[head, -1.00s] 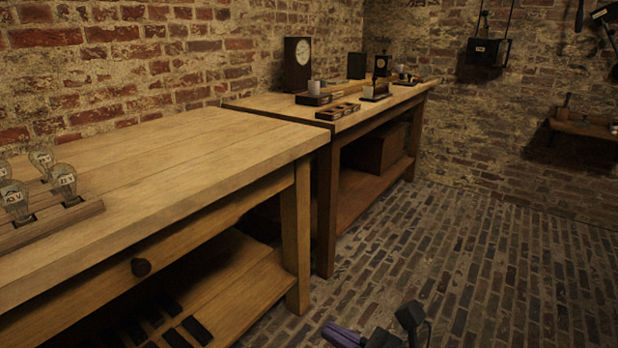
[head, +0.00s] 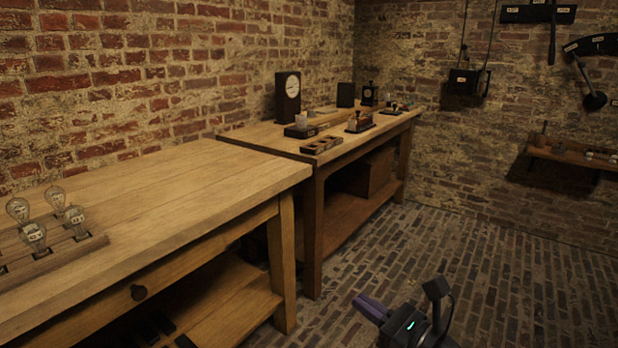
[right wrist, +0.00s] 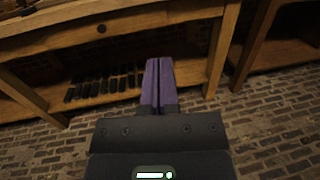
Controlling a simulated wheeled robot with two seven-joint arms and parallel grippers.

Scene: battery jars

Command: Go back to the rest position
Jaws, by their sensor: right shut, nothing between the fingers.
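My right gripper (head: 372,307) is at the bottom of the head view, over the brick floor and in front of the benches. Its purple fingers are together with nothing between them; they also show in the right wrist view (right wrist: 158,64), pointing toward the near bench. It touches nothing that I can see. My left gripper is in neither view.
The near bench (head: 185,190) carries a rack (head: 75,255) of glass bulbs or jars, with dark blocks (right wrist: 105,86) on its lower shelf. The far bench (head: 262,135) holds a clock (head: 288,97) and a slotted wooden tray (head: 323,145). The floor (head: 500,275) to the right is clear.

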